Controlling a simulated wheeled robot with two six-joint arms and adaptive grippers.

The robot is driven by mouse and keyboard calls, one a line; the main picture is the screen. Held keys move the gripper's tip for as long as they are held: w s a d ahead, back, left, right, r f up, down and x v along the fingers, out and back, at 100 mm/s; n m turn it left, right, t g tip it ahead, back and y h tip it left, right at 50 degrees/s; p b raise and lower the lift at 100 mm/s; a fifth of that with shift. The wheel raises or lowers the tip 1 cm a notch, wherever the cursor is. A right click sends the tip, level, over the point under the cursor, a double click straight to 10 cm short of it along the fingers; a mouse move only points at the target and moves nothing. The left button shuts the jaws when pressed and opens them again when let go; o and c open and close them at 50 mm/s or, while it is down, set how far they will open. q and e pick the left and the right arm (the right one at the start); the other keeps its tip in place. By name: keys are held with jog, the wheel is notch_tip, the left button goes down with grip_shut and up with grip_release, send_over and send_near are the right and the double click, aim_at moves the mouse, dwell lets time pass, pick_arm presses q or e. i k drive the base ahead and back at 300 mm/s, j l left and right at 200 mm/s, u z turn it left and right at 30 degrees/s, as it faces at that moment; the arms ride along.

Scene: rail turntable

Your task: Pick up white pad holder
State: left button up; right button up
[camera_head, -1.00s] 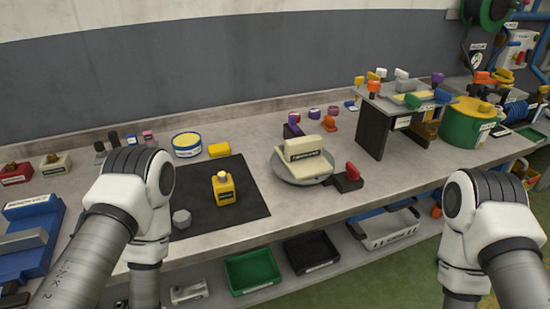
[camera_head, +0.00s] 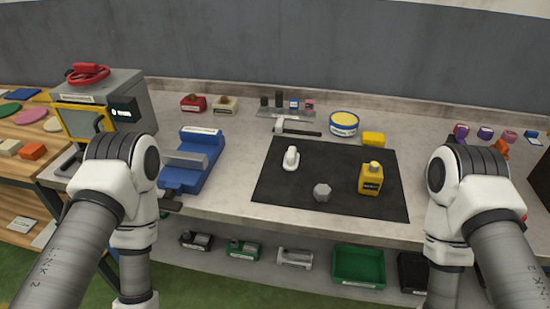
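A small white object with an upright grip (camera_head: 291,158) stands on the left part of a black mat (camera_head: 325,163) on the bench; it may be the white pad holder, but I read no label on it. A cream block with a brown knob (camera_head: 225,104) stands at the back of the bench, beside a similar red one (camera_head: 193,103). My arms come in at the left and right, with links bending down toward the bottom of the view. Neither gripper shows.
A yellow bottle (camera_head: 371,178) and a grey hex nut (camera_head: 322,192) share the mat. A blue vise (camera_head: 194,161) stands left of it. A hammer-like tool (camera_head: 297,128), a yellow-rimmed tin (camera_head: 343,123) and a yellow block (camera_head: 373,139) lie behind. A green bin (camera_head: 358,264) sits on the lower shelf.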

aim_at(290, 163)
jog(key=j, duration=0.45)
jog(key=i+j+u, duration=0.15)
jog(key=j, duration=0.7)
jog(key=i+u, duration=0.05)
